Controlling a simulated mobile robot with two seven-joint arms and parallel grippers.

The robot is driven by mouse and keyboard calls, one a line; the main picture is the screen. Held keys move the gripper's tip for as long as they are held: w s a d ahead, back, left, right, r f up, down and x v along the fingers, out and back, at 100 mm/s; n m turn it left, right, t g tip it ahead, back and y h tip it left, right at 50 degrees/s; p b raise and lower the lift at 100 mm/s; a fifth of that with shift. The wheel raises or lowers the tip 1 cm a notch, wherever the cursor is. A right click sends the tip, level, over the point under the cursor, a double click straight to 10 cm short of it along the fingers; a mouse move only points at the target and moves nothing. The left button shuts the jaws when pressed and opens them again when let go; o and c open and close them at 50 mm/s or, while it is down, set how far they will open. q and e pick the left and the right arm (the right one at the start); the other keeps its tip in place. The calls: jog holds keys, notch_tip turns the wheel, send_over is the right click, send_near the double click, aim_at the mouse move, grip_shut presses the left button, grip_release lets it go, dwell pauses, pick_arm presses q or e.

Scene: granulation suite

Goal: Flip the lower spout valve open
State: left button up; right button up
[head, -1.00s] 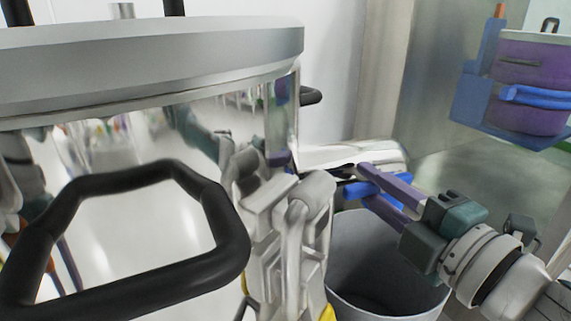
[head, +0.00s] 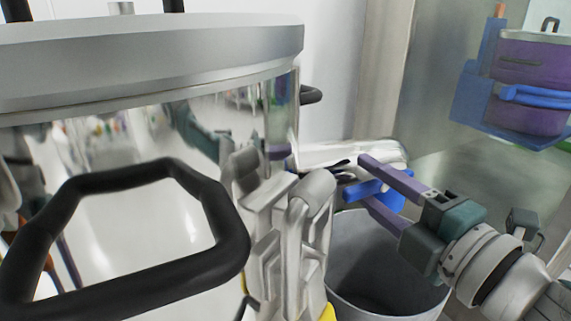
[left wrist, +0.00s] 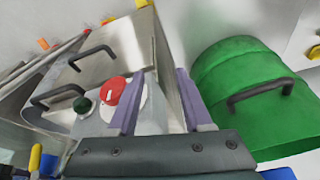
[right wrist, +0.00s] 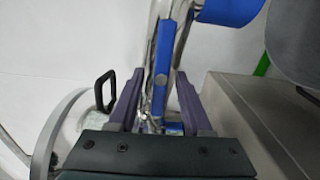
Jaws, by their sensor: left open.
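The steel spout (head: 345,155) sticks out to the right from the large steel vessel (head: 190,55). A blue valve lever (head: 367,188) sits at the spout, partly behind my right gripper's fingers. My right gripper (head: 366,179) has its purple fingers spread at the lever. In the right wrist view the lever (right wrist: 161,50) stands upright and runs down between the spread fingers (right wrist: 160,105), with gaps on both sides. My left gripper (left wrist: 160,88) is open and empty in the left wrist view, near a red knob (left wrist: 113,90); I cannot make it out in the head view.
A grey bin (head: 385,270) stands below the spout. A black handle (head: 235,235) sits on the vessel's near side. A purple and blue container (head: 535,80) is at the upper right. A green drum (left wrist: 245,90) and a steel cabinet (left wrist: 110,50) flank my left gripper.

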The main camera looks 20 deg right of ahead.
jog(key=s, duration=1)
jog(key=shift+d+p, duration=0.3)
jog(key=shift+d, duration=0.1)
